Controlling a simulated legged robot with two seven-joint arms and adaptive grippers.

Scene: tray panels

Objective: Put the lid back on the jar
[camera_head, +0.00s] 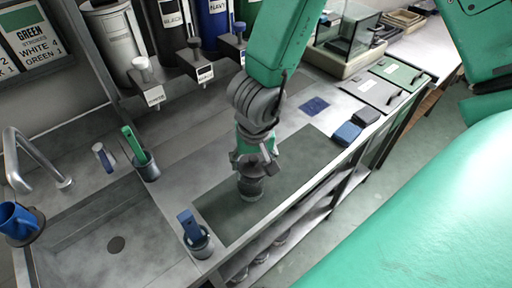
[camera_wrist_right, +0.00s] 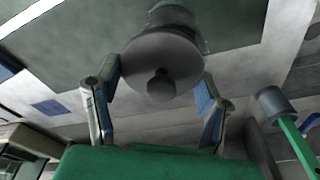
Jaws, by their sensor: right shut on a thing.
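The jar (camera_head: 251,190) stands on the dark mat on the counter, directly under my right gripper (camera_head: 254,164). In the right wrist view its glass side (camera_wrist_right: 190,18) shows behind the lid. The lid (camera_wrist_right: 158,50) is a grey disc with a round knob. The fingers of my right gripper (camera_wrist_right: 160,92) are on either side of the lid and shut on it. The lid lines up closely with the jar's mouth. Whether it touches the rim is hidden. My left gripper is not in view.
A cup with a blue-handled tool (camera_head: 198,243) stands near the front edge, left of the mat (camera_head: 305,158). Another cup holds a green tool (camera_head: 147,168) by the sink (camera_head: 80,255). Blue and dark blocks (camera_head: 348,134) lie right of the mat. Dispensers line the back.

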